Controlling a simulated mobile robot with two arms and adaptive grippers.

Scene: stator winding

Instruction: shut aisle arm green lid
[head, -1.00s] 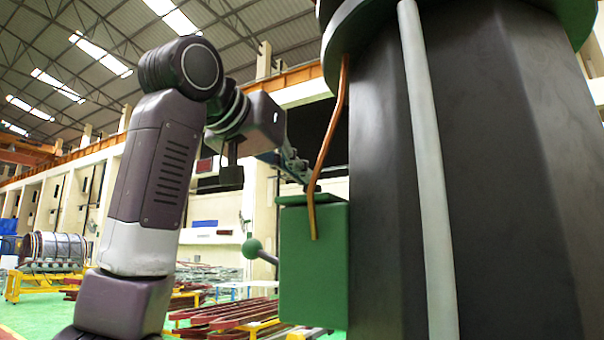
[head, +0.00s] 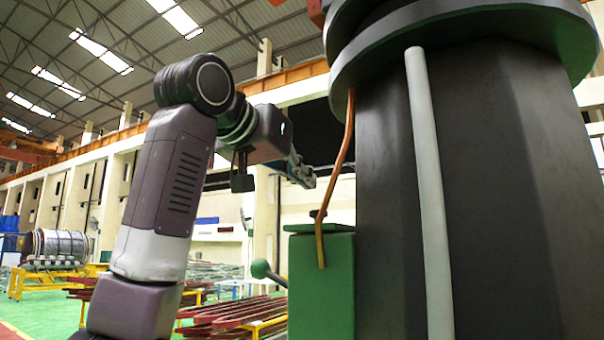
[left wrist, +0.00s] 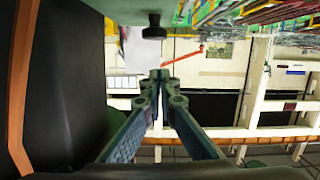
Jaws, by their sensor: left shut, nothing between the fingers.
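A green box (head: 322,285) stands against the large dark column in the head view. Its flat green lid (head: 330,228) lies level on top, with no gap that I can make out. A small dark knob (head: 318,214) stands up from the lid. A black knob (left wrist: 154,28) also shows at the top of the left wrist view. My left gripper (head: 305,177) is up and to the left of the knob, apart from the lid. Its fingers (left wrist: 159,76) are together and empty in the left wrist view. My right gripper is not in view.
A green ball-ended lever (head: 261,269) sticks out left of the box.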

